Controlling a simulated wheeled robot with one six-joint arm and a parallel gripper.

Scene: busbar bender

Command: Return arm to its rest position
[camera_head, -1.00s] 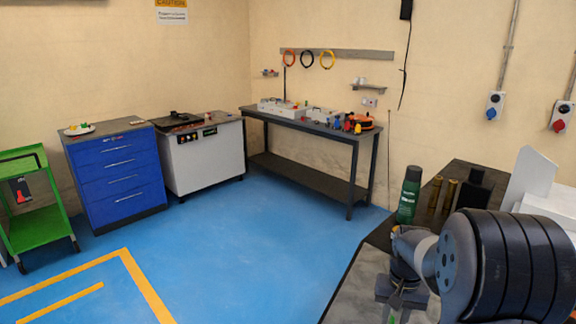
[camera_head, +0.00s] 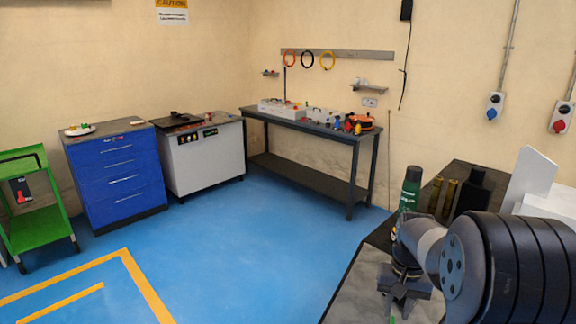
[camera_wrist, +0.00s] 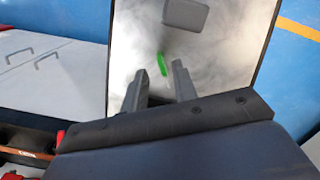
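My arm's dark ribbed links cover part of the bench in the head view.
A green-labelled dark can (camera_head: 411,190), brass cylinders (camera_head: 449,200) and a white angled panel (camera_head: 530,175) are close to my arm. A blue drawer cabinet (camera_head: 118,175), green cart (camera_head: 30,225) and dark workbench (camera_head: 320,132) stand farther off. The blue floor between is clear.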

